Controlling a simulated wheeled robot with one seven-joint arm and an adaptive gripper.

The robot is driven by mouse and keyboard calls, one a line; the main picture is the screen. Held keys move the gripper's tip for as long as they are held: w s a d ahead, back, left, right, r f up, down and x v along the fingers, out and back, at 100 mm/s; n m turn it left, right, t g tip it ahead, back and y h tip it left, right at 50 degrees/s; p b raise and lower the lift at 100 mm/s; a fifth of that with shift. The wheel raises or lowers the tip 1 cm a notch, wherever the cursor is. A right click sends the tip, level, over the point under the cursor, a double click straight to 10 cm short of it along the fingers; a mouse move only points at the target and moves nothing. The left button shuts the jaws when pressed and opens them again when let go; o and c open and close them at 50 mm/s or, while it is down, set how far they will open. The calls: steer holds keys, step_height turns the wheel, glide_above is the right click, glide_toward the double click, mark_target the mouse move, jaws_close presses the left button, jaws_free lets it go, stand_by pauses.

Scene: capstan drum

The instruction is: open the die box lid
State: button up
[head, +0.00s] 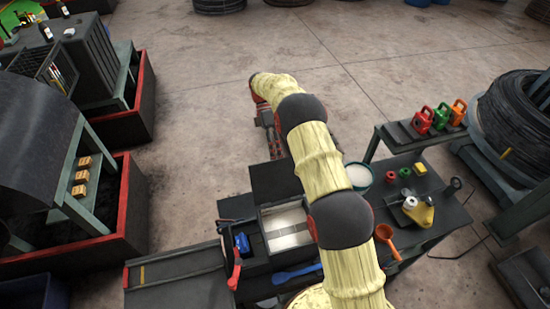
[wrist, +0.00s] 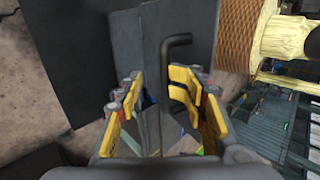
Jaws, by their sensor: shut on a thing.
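The die box (head: 262,232) stands on the dark bench in the head view, with its pale inside showing. Its dark lid (head: 275,180) is raised at the far side of the box. My gripper (head: 272,138) is beyond the lid, partly hidden by my arm in its yellow sleeve. In the wrist view my gripper (wrist: 168,108) has its yellow-padded fingers on both sides of a dark bent handle (wrist: 177,41) by the grey lid panel (wrist: 190,22). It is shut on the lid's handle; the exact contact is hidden.
A blue tool (head: 297,273) and a red-handled tool (head: 234,265) lie near the box. A green-rimmed bowl (head: 359,176) and an orange ladle (head: 386,236) are to the right. Open floor (head: 200,80) lies beyond the bench.

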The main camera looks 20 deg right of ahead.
step_height(320, 180, up, 10)
steer(key=shift+f, duration=0.2)
stand_by(0.3)
steer(key=s+m+t+b, duration=0.8)
steer(key=s+m+b, duration=0.3)
steer(key=s+b, duration=0.8)
steer(key=s+f+m+t+b, duration=0.6)
steer(key=s+f+m+b, duration=0.1)
steer(key=s+f+b, duration=0.7)
step_height(320, 180, down, 3)
steer(key=shift+s+r, duration=0.1)
steer(key=shift+s, duration=0.15)
